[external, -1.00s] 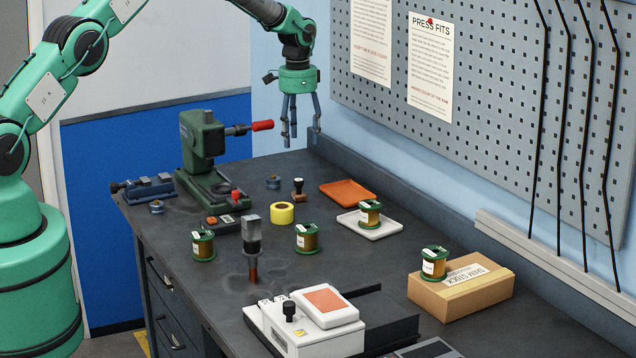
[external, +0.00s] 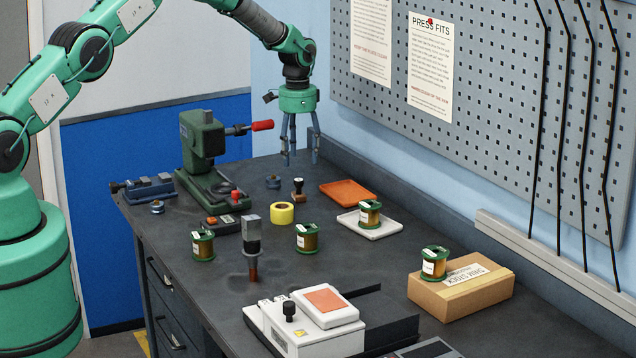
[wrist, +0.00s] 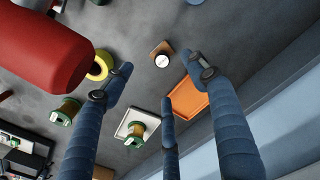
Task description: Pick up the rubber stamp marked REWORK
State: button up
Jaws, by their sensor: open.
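A small stamp with a wooden block and a dark handle (external: 298,190) stands upright on the dark bench, between the green press and the orange tray. In the wrist view the stamp (wrist: 162,57) shows a round pale handle top between my fingers; no marking on it can be read. My gripper (external: 301,157) is open and empty above the back of the bench, its fingers pointing down. In the wrist view my gripper (wrist: 158,77) has its fingers spread around the stamp's place in the picture, without visible contact.
An orange tray (external: 347,190) lies right of the stamp and a yellow tape roll (external: 282,213) lies in front. The green press (external: 203,150) with its red-tipped lever stands to the left. A white tray (external: 386,231) holds a wire spool (external: 369,215). The pegboard wall (external: 480,130) rises behind.

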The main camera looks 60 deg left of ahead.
aim_at(300, 188)
jog(key=shift+f, duration=2.8)
jog(key=shift+w+a+f+p, duration=0.15)
jog(key=shift+f+p, duration=0.4)
jog(key=shift+f, duration=2.05)
jog(key=c, duration=1.4)
